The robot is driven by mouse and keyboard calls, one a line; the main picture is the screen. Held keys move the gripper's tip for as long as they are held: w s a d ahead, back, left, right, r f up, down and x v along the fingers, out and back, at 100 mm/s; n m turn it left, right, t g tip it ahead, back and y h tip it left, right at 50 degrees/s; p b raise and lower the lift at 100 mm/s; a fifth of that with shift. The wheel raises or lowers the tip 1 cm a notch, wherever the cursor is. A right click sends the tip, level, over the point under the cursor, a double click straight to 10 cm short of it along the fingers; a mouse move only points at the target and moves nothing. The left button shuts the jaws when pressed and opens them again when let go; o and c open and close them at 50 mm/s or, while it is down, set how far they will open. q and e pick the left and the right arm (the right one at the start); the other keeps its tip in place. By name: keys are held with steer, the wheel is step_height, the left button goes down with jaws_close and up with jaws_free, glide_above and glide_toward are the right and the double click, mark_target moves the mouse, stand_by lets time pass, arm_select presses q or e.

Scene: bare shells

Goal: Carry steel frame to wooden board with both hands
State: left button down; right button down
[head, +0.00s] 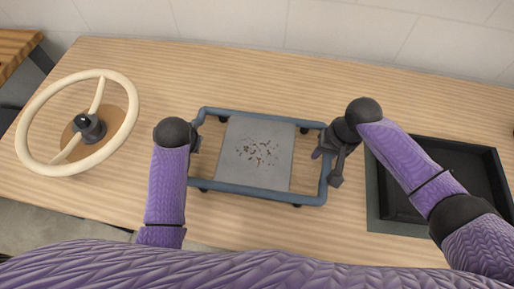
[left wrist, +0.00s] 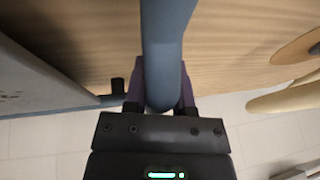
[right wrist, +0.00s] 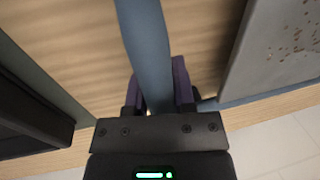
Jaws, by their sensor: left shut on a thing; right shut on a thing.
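The steel frame (head: 258,190) is a blue-grey tubular rectangle with small dark feet, in the middle of the head view. A grey plate (head: 245,165) with dark brown specks lies within it. My left gripper (head: 195,138) is shut on its left end bar, which also runs between the fingers in the left wrist view (left wrist: 165,50). My right gripper (head: 322,150) is shut on the right end bar, seen in the right wrist view (right wrist: 146,45). Whether the feet touch the table is hard to tell. A round brown board (head: 78,118) lies under the wheel; I cannot tell if it is the wooden board.
A cream steering wheel (head: 128,118) with a dark hub lies at the left of the pale wooden table (head: 235,75). A black tray (head: 450,150) sits close to the frame's right. The table behind the frame is clear. A tiled wall (head: 330,25) stands beyond.

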arm_select(q)
steer(key=shift+w+r, duration=0.1)
steer(key=shift+r, duration=0.05)
arm_select(e)
steer(key=shift+w+r, duration=0.1)
steer(key=shift+r, duration=0.05)
stand_by(0.6)
